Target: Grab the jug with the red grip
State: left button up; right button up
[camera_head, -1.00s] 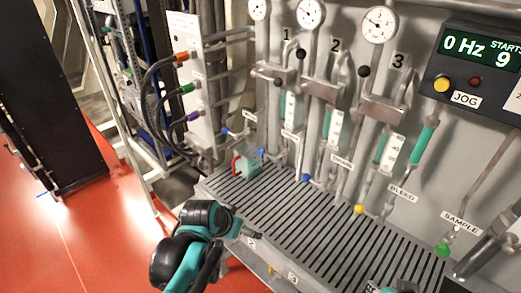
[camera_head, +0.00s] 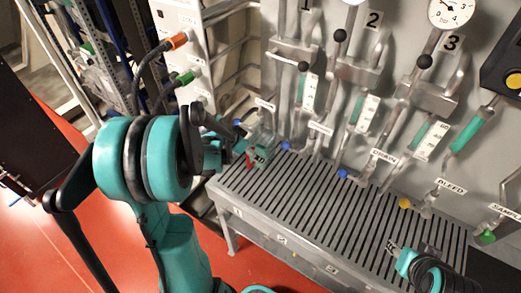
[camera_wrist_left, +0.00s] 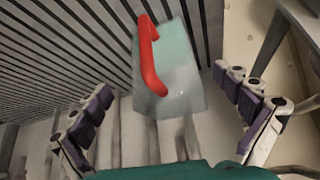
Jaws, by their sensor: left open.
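The jug (camera_head: 264,150) is a small clear, pale green vessel with a red grip (camera_head: 250,159). It stands at the far left end of the slotted tray, with the red grip on its left side. In the left wrist view the jug (camera_wrist_left: 182,80) and its red grip (camera_wrist_left: 150,62) lie ahead, between the line of the two fingers. My left gripper (camera_head: 232,141) is just left of the jug. In the wrist view the left gripper (camera_wrist_left: 172,118) is open and empty, apart from the jug. Part of my right arm shows at the lower right; its fingers are unclear (camera_head: 394,249).
The slotted grey tray (camera_head: 325,205) is clear along its middle. Behind it, a panel carries pipes, gauges (camera_head: 451,10) and coloured valve knobs. A box with orange and green cable plugs (camera_head: 185,77) stands close behind my left arm.

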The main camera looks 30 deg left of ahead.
pick_arm(q)
jog(key=x, duration=0.1)
jog(key=b+x, duration=0.1)
jog(key=x, duration=0.1)
jog(key=b+x, duration=0.1)
jog(key=x, duration=0.1)
jog(key=shift+a+f, duration=0.15)
jog(key=shift+a, duration=0.1)
jog(key=shift+w+d+f, duration=0.1)
jog(key=shift+w+f, duration=0.25)
jog(key=shift+f, duration=0.05)
jog(key=c, duration=1.4)
jog(key=shift+s+r, duration=0.15)
